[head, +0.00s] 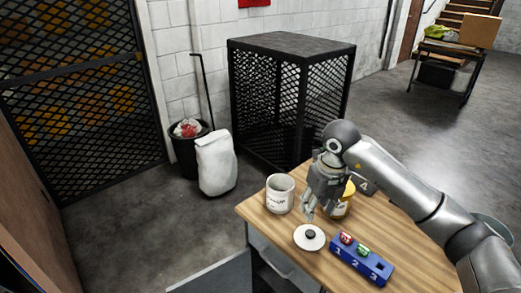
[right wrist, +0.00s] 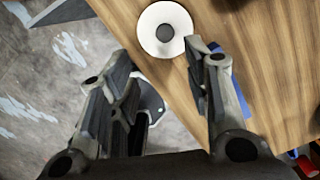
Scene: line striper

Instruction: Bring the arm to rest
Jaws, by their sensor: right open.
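My right gripper (head: 319,212) hangs over the wooden table (head: 375,222), its fingers pointing down, close to a white saucer (head: 301,242). In the right wrist view its jaws (right wrist: 160,58) are apart with nothing between the tips. The saucer (right wrist: 148,40) shows just beyond them, with a small dark round piece (head: 310,234) on it. My left gripper is out of view.
A cream mug (head: 280,194) stands left of the gripper. A blue numbered block (head: 350,267) holds a red piece (head: 346,238) and a green piece (head: 363,250); its slot by 3 looks empty. A black mesh cage (head: 290,95), bin (head: 185,155) and white sack (head: 216,165) stand beyond the table.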

